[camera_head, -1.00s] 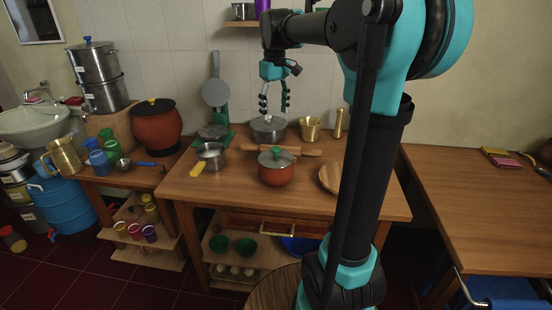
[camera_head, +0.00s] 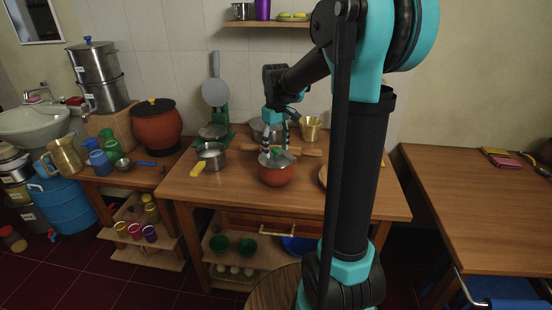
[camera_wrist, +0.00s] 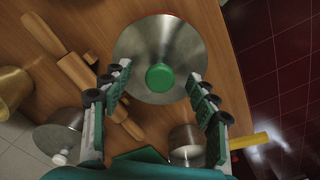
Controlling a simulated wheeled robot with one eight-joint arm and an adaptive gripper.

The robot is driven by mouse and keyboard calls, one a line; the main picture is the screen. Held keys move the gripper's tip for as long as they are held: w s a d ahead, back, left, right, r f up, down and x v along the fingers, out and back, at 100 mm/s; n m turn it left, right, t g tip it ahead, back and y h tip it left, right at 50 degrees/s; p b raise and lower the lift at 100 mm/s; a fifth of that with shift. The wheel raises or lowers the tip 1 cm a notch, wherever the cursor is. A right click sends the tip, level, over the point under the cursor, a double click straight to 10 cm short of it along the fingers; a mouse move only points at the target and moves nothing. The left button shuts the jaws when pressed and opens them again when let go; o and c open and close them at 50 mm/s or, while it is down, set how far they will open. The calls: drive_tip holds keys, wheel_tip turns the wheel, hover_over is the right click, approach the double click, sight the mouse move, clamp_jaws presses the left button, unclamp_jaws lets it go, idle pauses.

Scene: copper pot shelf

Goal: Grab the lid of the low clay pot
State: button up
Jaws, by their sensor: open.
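The low clay pot (camera_head: 276,177) is orange-red and stands upright on the wooden table. Its round metal lid (camera_head: 268,160) with a green knob sits on top. In the wrist view the lid (camera_wrist: 165,38) fills the upper middle, with its green knob (camera_wrist: 160,77) between my fingers. My gripper (camera_head: 276,148) is open and empty, pointing down just over the pot. In the wrist view my gripper (camera_wrist: 159,76) has one finger on each side of the knob, apart from it. The exact height of the fingertips above the lid is hard to tell.
A wooden rolling pin (camera_head: 310,152) lies behind the pot, with a grey lidded pan (camera_head: 258,127) and a brass mortar (camera_head: 310,130) beyond. A steel saucepan (camera_head: 211,157) with a yellow handle stands to the left. The table front (camera_head: 230,195) is clear.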

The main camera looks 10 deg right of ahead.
drive_tip(key=shift+f, duration=0.55)
clamp_jaws()
